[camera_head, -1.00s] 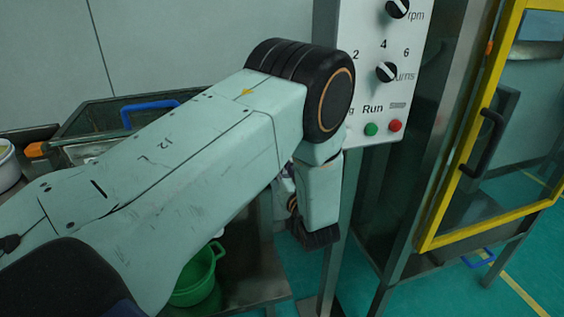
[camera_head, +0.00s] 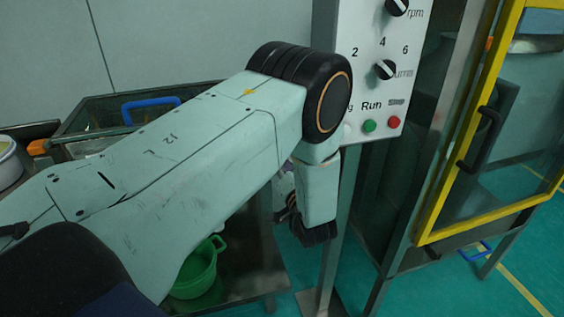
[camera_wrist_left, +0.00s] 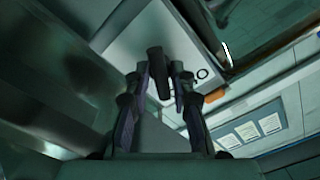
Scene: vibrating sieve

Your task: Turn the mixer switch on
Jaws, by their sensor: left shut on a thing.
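The pale control panel (camera_head: 376,45) stands at the upper middle of the head view, with two black-and-white dials, a green button (camera_head: 369,125) and a red button (camera_head: 393,122). My left arm crosses in front of its lower left part and mostly hides my left gripper there. In the left wrist view my left gripper (camera_wrist_left: 165,72) is shut on a dark switch handle (camera_wrist_left: 157,75), which stands between the two fingers in front of a pale panel face (camera_wrist_left: 125,50). Which way the switch is set cannot be told. My right gripper is not in view.
A yellow-framed door (camera_head: 485,105) with a black handle stands at the right. A green pot (camera_head: 198,272) sits below my left arm. A dark container with a blue handle (camera_head: 150,107) is behind the arm.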

